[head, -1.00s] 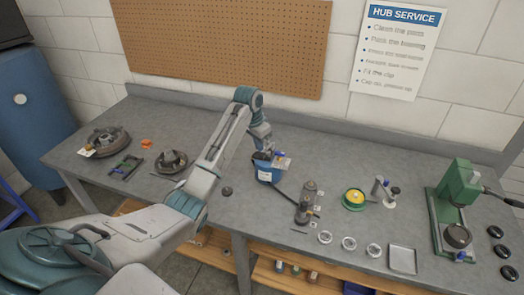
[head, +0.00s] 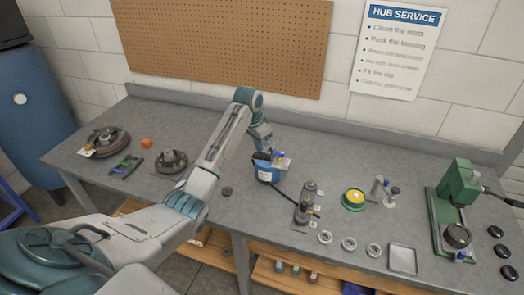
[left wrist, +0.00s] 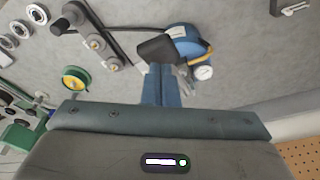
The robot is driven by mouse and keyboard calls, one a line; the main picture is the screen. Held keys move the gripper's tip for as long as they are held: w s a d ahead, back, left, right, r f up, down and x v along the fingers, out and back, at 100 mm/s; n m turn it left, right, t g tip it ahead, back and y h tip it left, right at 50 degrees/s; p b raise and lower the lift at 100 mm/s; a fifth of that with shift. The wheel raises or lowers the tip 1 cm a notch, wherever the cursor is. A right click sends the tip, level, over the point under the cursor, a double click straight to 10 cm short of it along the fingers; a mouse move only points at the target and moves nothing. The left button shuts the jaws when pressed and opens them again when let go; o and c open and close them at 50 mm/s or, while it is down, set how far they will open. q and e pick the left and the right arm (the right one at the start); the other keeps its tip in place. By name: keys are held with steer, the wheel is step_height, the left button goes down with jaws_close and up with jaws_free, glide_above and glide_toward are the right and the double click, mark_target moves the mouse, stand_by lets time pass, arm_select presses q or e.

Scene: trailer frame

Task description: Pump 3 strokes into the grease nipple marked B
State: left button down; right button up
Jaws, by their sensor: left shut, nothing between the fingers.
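The blue grease pump (head: 266,174) stands on the bench near its middle. Its blue pot (left wrist: 183,34) and round white gauge (left wrist: 203,72) show in the left wrist view. A black block, seemingly the pump's handle (left wrist: 158,47), lies just beyond my left fingertips. My left gripper (left wrist: 158,68) is shut and empty, close to this block; I cannot tell whether they touch. A dark hose (left wrist: 129,33) runs from the pump towards the grey hub piece (head: 301,214). Two brass-coloured fittings (left wrist: 95,43) show there; their letters are unreadable. My right gripper is out of view.
A yellow-topped green tin (head: 354,199) and a green press (head: 455,205) stand to the right. Several rings (head: 349,243) and a square tray (head: 402,259) lie at the front. Hub parts (head: 105,142) lie left.

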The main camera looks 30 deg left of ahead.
mark_target(258, 154)
arm_select(q)
steer(key=shift+f, duration=0.5)
steer(key=shift+s+d+f, duration=0.1)
steer(key=shift+s+f, duration=0.1)
steer(key=shift+f, duration=0.35)
steer(key=shift+s+f, duration=0.2)
steer(key=shift+f, duration=0.45)
steer(key=shift+s+f, duration=0.2)
steer(key=shift+f, duration=1)
steer(key=shift+d+f+b, duration=0.1)
steer(key=shift+f+b, duration=0.25)
steer(key=shift+f, duration=0.75)
